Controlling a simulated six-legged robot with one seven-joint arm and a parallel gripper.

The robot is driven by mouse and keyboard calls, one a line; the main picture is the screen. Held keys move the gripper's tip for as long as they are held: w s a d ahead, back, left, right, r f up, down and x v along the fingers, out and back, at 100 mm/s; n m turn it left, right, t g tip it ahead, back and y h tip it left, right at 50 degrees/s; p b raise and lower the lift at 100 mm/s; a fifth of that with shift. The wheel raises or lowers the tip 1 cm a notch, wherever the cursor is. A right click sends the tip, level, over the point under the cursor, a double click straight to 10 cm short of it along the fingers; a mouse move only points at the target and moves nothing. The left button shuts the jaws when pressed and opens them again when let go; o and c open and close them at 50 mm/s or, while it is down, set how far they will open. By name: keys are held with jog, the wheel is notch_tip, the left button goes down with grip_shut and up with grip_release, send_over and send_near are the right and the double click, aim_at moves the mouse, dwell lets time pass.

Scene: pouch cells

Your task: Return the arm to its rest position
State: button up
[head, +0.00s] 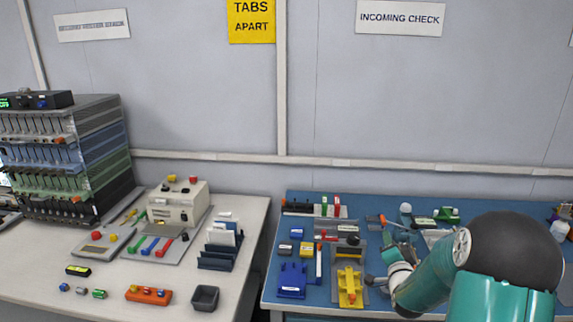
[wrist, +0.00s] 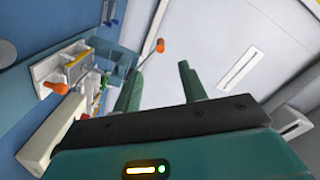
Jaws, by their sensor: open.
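My gripper (wrist: 160,68) shows in the wrist view with its two green fingers apart and nothing between them. Beyond the fingers is a pale, flat surface, seen at a tilt. In the head view my teal arm (head: 432,283) reaches in from the lower right over the blue bench (head: 460,212). It has a large dark round joint and bends down to the left. The fingers are hard to make out there. My arm hides the right part of the bench.
A yellow fixture (head: 349,287) and a blue fixture (head: 292,281) stand just left of my arm. The white bench at left holds a cell rack (head: 100,150), an orange block (head: 148,294) and a grey bin (head: 205,298). A gap separates the benches.

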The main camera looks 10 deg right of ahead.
jog(key=s+a+r+n+g+y, duration=0.1)
jog(key=s+a+r+n+g, duration=0.3)
jog(key=a, duration=0.3)
jog(key=s+a+r+n+g+y, duration=0.1)
jog(key=s+a+r+n+g, duration=0.15)
jog(key=s+a+r, duration=0.4)
jog(key=s+a+r+n+g+y, duration=0.1)
jog(key=s+a, duration=0.4)
jog(key=s, duration=0.6)
jog(key=s+a+r+n+g+y, duration=0.1)
jog(key=s+a+n+g, duration=0.3)
jog(key=s, duration=0.8)
jog(key=shift+a+n, duration=1)
jog(key=shift+n, duration=0.05)
jog(key=shift+w+d, duration=0.1)
jog(key=shift+d, duration=0.05)
